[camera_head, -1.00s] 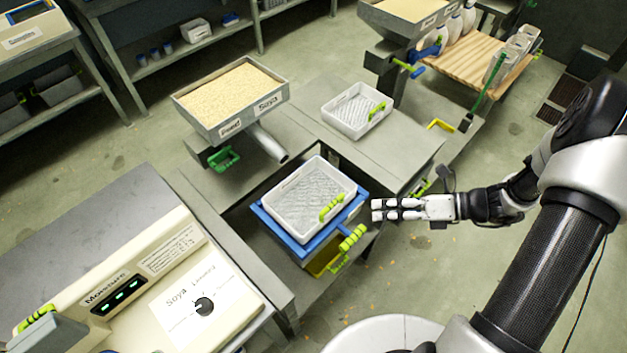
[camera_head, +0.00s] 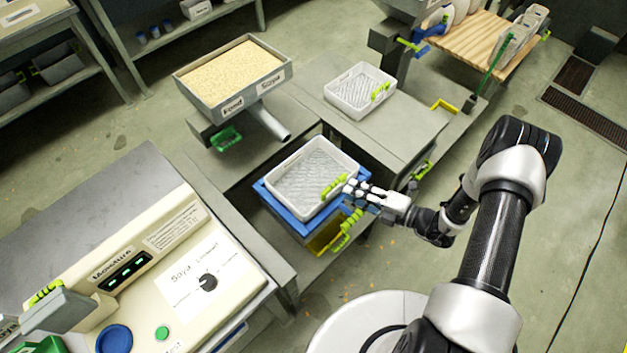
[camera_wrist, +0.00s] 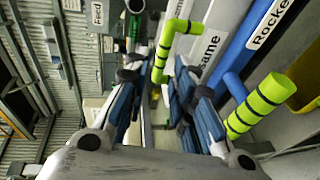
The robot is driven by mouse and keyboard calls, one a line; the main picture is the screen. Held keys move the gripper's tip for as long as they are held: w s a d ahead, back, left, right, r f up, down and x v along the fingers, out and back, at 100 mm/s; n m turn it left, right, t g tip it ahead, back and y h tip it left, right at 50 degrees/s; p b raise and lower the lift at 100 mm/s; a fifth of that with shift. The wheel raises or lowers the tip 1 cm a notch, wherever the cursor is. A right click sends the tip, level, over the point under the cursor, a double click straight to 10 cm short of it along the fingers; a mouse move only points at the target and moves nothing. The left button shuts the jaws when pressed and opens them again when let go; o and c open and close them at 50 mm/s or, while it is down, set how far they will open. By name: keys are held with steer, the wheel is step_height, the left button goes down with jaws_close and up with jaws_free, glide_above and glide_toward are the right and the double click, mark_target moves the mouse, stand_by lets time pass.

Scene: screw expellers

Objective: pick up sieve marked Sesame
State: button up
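The white sieve (camera_head: 305,180) with a mesh floor and a yellow-green handle (camera_head: 334,186) sits on top of the blue-rimmed sieve (camera_head: 278,213) at the machine. In the wrist view, its white wall (camera_wrist: 222,28) carries a label of which "same" is readable. My gripper (camera_head: 351,187) is at the right side of the white sieve, close to its handle. In the wrist view my fingers (camera_wrist: 158,74) are apart, and the handle (camera_wrist: 176,38) shows between and just beyond them. Contact cannot be told.
The blue sieve has its own yellow-green handle (camera_head: 349,228) just below. A second white sieve (camera_head: 359,90) lies on the grey deck behind. A hopper tray of seed marked Soya (camera_head: 236,77) stands at back left. The moisture tester (camera_head: 165,265) is at front left.

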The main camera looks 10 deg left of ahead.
mark_target(335, 182)
steer(key=b+x, duration=0.1)
steer(key=x, duration=0.6)
steer(key=shift+w+a+f+b, duration=0.1)
steer(key=shift+w+f+b, duration=0.1)
steer(key=shift+w+b, duration=0.15)
jaws_close()
